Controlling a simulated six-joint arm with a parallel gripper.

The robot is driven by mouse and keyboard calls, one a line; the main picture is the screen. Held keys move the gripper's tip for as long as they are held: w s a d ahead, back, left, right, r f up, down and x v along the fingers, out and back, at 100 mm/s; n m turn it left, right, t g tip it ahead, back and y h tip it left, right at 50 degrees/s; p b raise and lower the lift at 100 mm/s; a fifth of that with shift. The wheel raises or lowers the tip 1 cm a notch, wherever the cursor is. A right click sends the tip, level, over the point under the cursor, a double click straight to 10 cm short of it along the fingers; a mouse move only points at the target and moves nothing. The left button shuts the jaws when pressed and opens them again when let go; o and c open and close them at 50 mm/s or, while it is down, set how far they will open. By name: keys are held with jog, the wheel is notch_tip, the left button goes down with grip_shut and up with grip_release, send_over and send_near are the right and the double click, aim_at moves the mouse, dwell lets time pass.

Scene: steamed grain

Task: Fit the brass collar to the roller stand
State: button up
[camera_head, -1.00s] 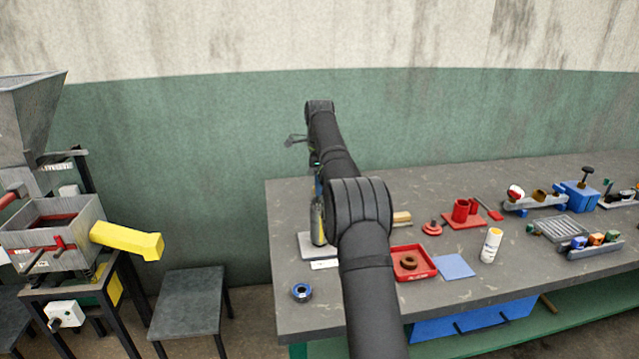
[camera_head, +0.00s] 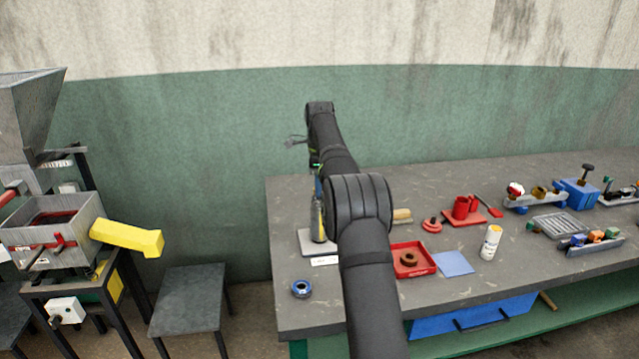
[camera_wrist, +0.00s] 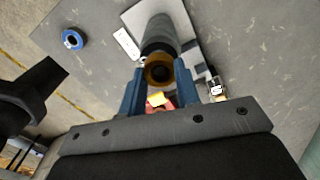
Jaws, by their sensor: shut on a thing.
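The brass collar (camera_wrist: 160,71) is between the two blue fingers of my gripper (camera_wrist: 158,88) in the wrist view, and the gripper is shut on it. The dark grey roller of the roller stand (camera_wrist: 159,36) lies directly beyond the collar and looks lined up with it. I cannot tell whether the collar is around the roller's end or just above it. In the head view the roller stand (camera_head: 317,245) stands upright on its pale base at the table's left part. My arm hides the collar and most of the gripper there.
A blue ring (camera_head: 302,289) lies near the table's front left corner. A red tray (camera_head: 428,270) with a brown ring, a blue mat (camera_head: 453,264) and a white bottle (camera_head: 490,243) are to the right. Red parts (camera_head: 464,209) stand behind them. Table around the blue ring is clear.

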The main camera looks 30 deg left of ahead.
jog(key=shift+f, duration=0.25)
dwell(0.3)
jog(key=o, duration=1.1)
jog(key=shift+r, duration=3.75)
jog(key=shift+f, duration=3.75)
jog(key=shift+r, duration=0.1)
